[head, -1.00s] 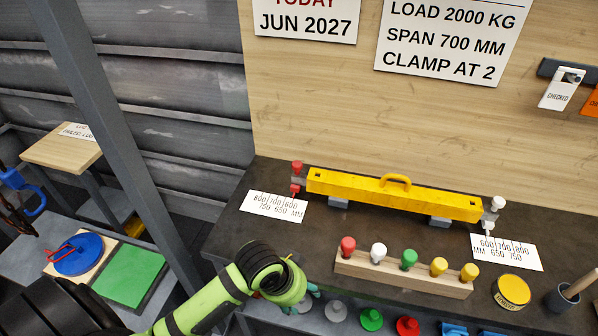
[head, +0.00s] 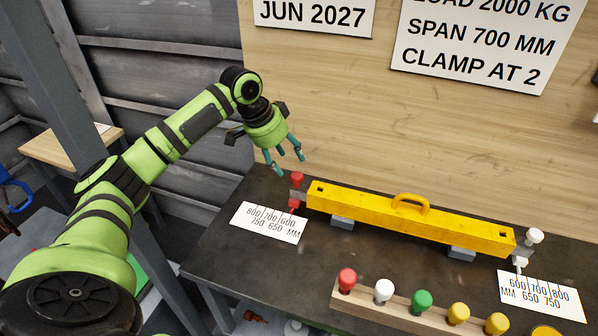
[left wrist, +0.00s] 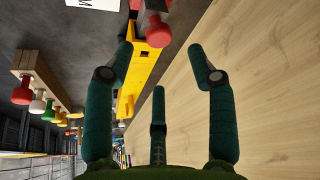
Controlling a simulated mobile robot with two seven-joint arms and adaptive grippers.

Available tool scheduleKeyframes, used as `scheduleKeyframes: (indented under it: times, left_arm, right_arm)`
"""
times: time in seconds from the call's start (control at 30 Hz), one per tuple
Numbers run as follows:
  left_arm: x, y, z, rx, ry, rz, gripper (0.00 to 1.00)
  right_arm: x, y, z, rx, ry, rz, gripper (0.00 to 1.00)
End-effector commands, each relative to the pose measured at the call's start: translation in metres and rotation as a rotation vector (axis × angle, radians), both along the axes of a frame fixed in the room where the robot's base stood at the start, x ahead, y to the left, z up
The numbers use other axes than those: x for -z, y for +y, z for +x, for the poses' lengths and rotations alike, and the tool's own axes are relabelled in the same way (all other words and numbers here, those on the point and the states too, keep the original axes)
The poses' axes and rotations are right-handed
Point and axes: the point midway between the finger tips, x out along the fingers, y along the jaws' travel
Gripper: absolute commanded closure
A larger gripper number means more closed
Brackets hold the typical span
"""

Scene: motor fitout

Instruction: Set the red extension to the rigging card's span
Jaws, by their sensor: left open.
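The yellow beam (head: 410,218) lies on the dark bench, with a yellow handle on top. At its left end is the red extension, with a red knob (head: 297,178) above and a red tip (head: 293,204) below, close to the 600 mark of the left scale card (head: 268,222). The rigging card (head: 480,45) on the board reads SPAN 700 MM, CLAMP AT 2. My left gripper (head: 288,162) is open and empty, just above and left of the red knob. In the left wrist view a red knob (left wrist: 157,30) shows beyond the spread fingers. My right gripper is out of view.
The white-knobbed extension (head: 531,236) is at the beam's right end, above the right scale card (head: 541,296). A wooden rack (head: 375,308) with coloured knobs stands in front. The wooden back board rises behind the beam. Bench between beam and rack is clear.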

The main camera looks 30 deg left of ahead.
Motion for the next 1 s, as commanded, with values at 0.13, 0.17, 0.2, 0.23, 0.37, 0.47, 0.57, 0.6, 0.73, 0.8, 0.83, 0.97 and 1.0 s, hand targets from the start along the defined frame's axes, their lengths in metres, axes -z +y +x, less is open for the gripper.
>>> scheduleKeyframes:
  times: [0.13, 0.17, 0.2, 0.23, 0.37, 0.47, 0.57, 0.6, 0.73, 0.8, 0.83, 0.97, 1.0]
  left_arm:
    - [0.018, -0.005, 0.006, 0.000, 0.004, -0.001, 0.44]
    - [0.023, -0.006, 0.008, 0.001, 0.005, -0.002, 0.44]
    - [0.029, -0.008, 0.010, 0.002, 0.004, -0.002, 0.44]
    - [0.033, -0.009, 0.011, 0.002, 0.004, -0.002, 0.44]
    - [0.049, -0.012, 0.017, 0.000, 0.003, -0.002, 0.44]
    - [0.056, -0.013, 0.020, 0.001, 0.002, 0.001, 0.44]
    - [0.060, -0.014, 0.021, 0.002, 0.000, 0.001, 0.44]
    - [0.061, -0.014, 0.021, 0.001, 0.000, 0.002, 0.44]
    - [0.061, -0.014, 0.021, 0.001, 0.000, 0.002, 0.44]
    - [0.061, -0.014, 0.021, 0.001, 0.000, 0.002, 0.52]
    - [0.061, -0.014, 0.021, 0.002, 0.000, 0.001, 0.64]
    - [0.061, -0.014, 0.021, 0.001, -0.001, 0.001, 1.00]
    - [0.060, -0.014, 0.021, 0.001, -0.001, 0.001, 1.00]
  right_arm:
    - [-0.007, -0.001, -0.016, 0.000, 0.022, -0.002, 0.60]
    - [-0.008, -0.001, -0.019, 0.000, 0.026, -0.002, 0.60]
    - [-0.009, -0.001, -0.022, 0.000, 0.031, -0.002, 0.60]
    - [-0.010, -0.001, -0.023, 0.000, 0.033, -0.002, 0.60]
    - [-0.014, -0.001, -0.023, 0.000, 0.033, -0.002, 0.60]
    - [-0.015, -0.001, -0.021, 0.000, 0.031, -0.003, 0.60]
    - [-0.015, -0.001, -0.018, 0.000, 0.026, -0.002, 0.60]
    - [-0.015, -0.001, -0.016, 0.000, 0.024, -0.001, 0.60]
    - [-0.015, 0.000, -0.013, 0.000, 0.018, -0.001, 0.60]
    - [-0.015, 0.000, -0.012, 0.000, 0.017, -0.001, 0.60]
    - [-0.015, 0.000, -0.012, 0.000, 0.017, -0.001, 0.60]
    - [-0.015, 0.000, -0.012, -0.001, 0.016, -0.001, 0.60]
    - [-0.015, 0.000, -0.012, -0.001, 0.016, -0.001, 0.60]
